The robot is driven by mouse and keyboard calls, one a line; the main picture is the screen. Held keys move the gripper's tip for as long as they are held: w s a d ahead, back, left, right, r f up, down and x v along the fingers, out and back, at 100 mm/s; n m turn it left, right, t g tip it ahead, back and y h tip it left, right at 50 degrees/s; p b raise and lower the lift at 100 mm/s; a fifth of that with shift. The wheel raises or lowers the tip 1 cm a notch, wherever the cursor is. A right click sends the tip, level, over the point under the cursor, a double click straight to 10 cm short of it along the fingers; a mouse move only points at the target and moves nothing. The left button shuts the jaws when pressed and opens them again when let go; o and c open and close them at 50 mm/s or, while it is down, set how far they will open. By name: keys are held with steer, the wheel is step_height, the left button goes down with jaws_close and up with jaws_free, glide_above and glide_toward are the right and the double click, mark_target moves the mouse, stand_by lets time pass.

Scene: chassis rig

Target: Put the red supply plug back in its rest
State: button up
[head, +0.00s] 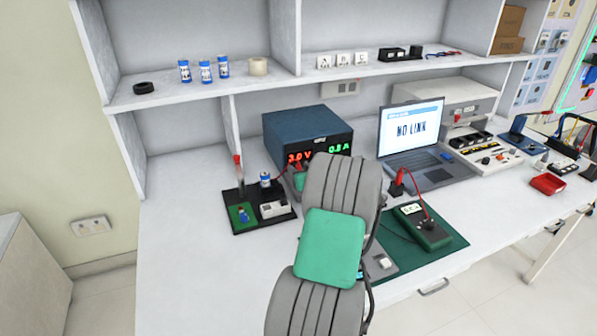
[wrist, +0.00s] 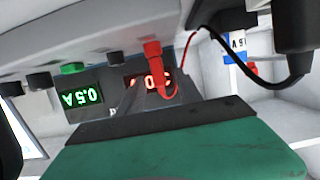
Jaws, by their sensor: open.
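In the wrist view, a red plug (wrist: 153,55) with a red lead sits against the front of the power supply, below its jack row; I cannot tell how far it is seated. The blue power supply (head: 292,124) shows red and green digits in the head view. My gripper (wrist: 138,88) is open, its grey fingers reaching toward the red plug, with no hold visible. In the head view my arm hides most of the gripper and the plug. A red-tipped upright (head: 238,162) stands on a black board left of the supply. I cannot tell which part is the plug's rest.
The black board (head: 238,226) also bears a blue-and-white cell and small modules. A laptop (head: 412,133) reads NO LINK. A green-and-black meter (head: 424,228) lies on a green mat, near another red plug (head: 396,184). The bench's left front is clear; a shelf overhangs behind.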

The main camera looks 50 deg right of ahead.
steer(key=shift+c, duration=0.4)
jaws_close()
